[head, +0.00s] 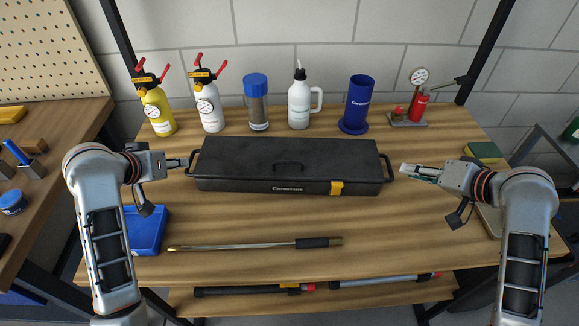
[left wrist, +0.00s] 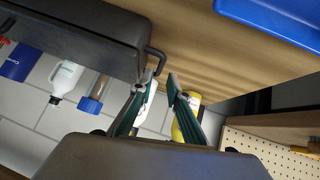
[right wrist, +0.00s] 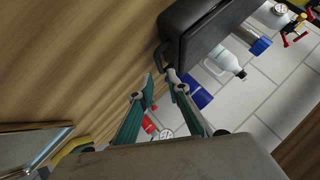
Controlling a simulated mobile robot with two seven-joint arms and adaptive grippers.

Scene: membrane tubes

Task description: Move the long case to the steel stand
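The long case (head: 290,160) is a closed black box marked "Cervantoza", with a yellow latch and an end handle on each side. It lies across the back half of the wooden table. My left gripper (head: 187,163) is at its left handle; in the left wrist view the open fingers (left wrist: 163,78) point at the handle (left wrist: 156,56). My right gripper (head: 404,170) is at the right handle; in the right wrist view its open fingers (right wrist: 162,78) are close to the handle (right wrist: 163,58). I cannot tell whether either touches. I cannot clearly identify the steel stand.
Behind the case stand a yellow sprayer (head: 157,108), a white sprayer (head: 208,105), a blue-capped flask (head: 257,105), a white bottle (head: 300,104), a blue cylinder (head: 357,105) and a gauge unit (head: 415,100). A metal rod (head: 250,245) and blue tray (head: 145,231) lie in front.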

